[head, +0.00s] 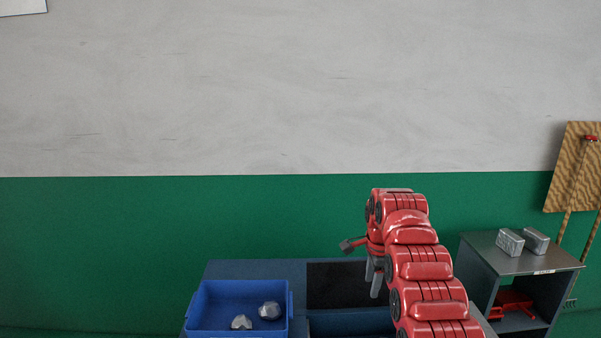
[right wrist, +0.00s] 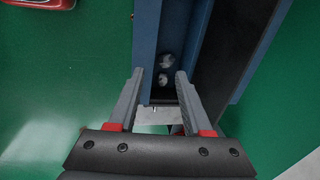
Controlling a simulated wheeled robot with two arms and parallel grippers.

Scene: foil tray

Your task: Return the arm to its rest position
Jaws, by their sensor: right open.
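My right arm, red and segmented, rises from the bottom right of the head view and bends over at its top. Its gripper (head: 374,279) hangs pointing down, above the dark part of the blue bench and right of the blue tray. In the right wrist view the same gripper (right wrist: 160,74) has its two grey fingers apart. I see nothing held between them. Beyond the fingertips, two small grey-white lumps (right wrist: 165,62) lie inside a blue-walled space (right wrist: 146,45). My left gripper is not in view.
A blue tray (head: 237,291) with two silvery lumps (head: 269,310) stands on the blue bench (head: 255,269). A grey cabinet (head: 488,249) with two silvery blocks (head: 510,242) stands at right, near a wooden board (head: 568,175). Space above the tray is clear.

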